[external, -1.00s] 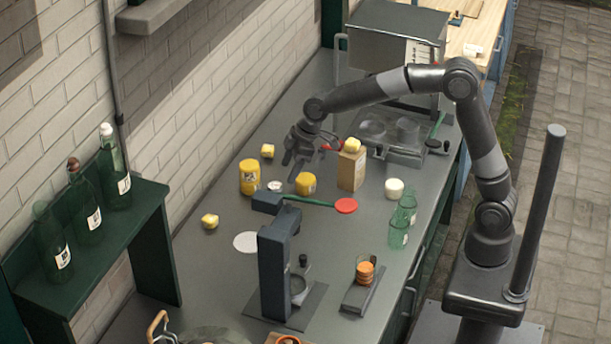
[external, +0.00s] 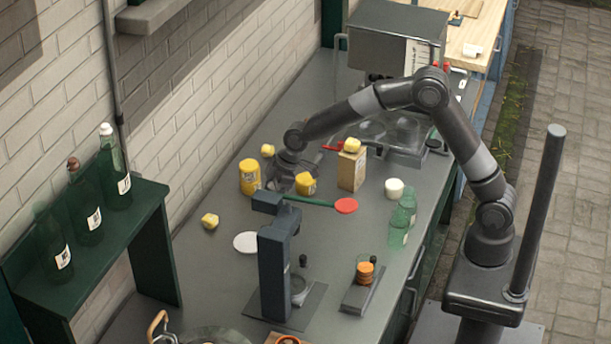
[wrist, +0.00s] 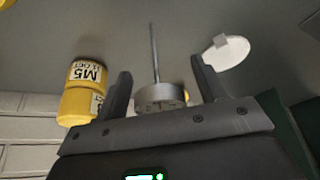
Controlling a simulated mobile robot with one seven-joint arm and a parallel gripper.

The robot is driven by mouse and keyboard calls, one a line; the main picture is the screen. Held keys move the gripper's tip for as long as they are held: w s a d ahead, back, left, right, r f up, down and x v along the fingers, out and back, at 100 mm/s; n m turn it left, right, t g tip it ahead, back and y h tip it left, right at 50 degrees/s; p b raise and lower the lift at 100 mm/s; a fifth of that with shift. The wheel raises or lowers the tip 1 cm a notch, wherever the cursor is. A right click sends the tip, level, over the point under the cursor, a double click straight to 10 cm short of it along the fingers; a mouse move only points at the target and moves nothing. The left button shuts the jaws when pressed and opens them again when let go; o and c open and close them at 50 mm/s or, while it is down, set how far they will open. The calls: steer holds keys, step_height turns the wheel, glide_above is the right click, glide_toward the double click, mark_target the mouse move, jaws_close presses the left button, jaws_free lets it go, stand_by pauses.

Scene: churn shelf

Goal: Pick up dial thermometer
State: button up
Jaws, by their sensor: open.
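The dial thermometer (wrist: 160,97), a round grey metal dial with a long thin stem, shows in the wrist view between the two fingers of my gripper (wrist: 161,76). The fingers are spread, with a visible gap on each side of the dial. In the external view my gripper (external: 277,182) is low over the grey counter, between a yellow jar (external: 249,177) and a yellow container (external: 306,184). The thermometer is hidden behind my gripper there.
The yellow jar also stands close left of the fingers in the wrist view (wrist: 82,92). A white disc (external: 246,242), a red-ended green tool (external: 346,206), a cardboard box (external: 351,168) and a dark stand (external: 274,270) are nearby. The counter's left side is fairly clear.

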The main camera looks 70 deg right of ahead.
steer(key=shift+c, duration=0.4)
steer(key=c, duration=1)
